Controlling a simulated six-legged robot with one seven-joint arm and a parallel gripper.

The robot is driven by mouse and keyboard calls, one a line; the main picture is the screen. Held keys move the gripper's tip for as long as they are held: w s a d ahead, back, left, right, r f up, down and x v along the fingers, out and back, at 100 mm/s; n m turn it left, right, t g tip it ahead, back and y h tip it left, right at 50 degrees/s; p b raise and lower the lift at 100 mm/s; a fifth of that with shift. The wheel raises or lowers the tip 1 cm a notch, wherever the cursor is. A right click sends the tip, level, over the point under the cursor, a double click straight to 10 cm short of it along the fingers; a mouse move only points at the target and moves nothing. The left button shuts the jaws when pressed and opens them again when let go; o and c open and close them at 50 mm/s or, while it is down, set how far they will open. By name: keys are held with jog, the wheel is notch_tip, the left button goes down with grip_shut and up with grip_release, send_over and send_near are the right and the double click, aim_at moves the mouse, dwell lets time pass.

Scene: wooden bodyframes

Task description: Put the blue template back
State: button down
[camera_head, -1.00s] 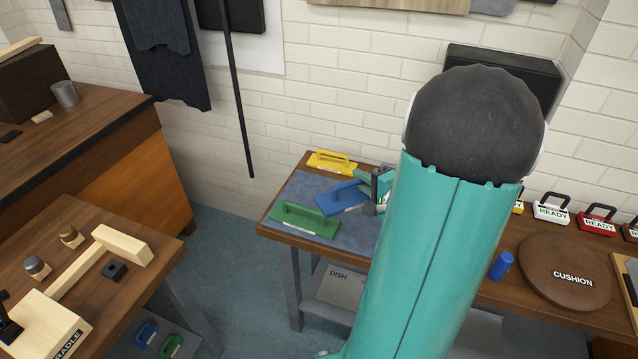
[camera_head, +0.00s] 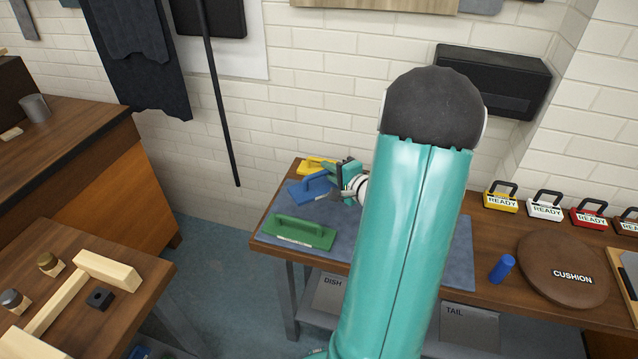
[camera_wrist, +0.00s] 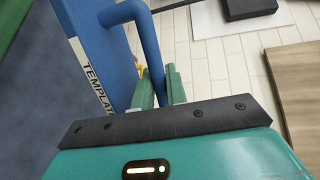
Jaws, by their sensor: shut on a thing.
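The blue template (camera_head: 306,190) is a flat plate with a bar handle, over the back left of the grey-blue mat (camera_head: 360,236). My gripper (camera_head: 334,184) is shut on its handle. In the wrist view, the blue handle (camera_wrist: 148,45) runs down between my gripper's fingers (camera_wrist: 160,90), and the plate with "TEMPLATE" lettering (camera_wrist: 95,50) stands to its left. The green template (camera_head: 292,232) lies in front on the mat. The yellow template (camera_head: 314,164) is behind, partly covered by the blue one. I cannot tell whether the blue plate touches the mat.
A blue cylinder (camera_head: 502,268), a round brown cushion (camera_head: 563,270) and several READY-tagged blocks (camera_head: 545,206) sit farther right on the bench. A white brick wall (camera_head: 330,110) closes the back. A second bench with a wooden cradle piece (camera_head: 107,270) stands at left.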

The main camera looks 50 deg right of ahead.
aim_at(321, 182)
jog(key=w+f, duration=0.1)
jog(key=f, duration=0.1)
jog(key=w+d+f, duration=0.1)
jog(key=w+f, duration=0.1)
jog(key=w+d+f, duration=0.1)
jog(key=w+f, duration=0.1)
jog(key=shift+w+d, duration=0.1)
jog(key=shift+w, duration=0.05)
jog(key=shift+w+f, duration=0.1)
jog(key=shift+f, duration=1.55)
jog(key=c, duration=1.4)
grip_release()
jog(key=shift+f, duration=0.2)
jog(key=shift+r, duration=0.1)
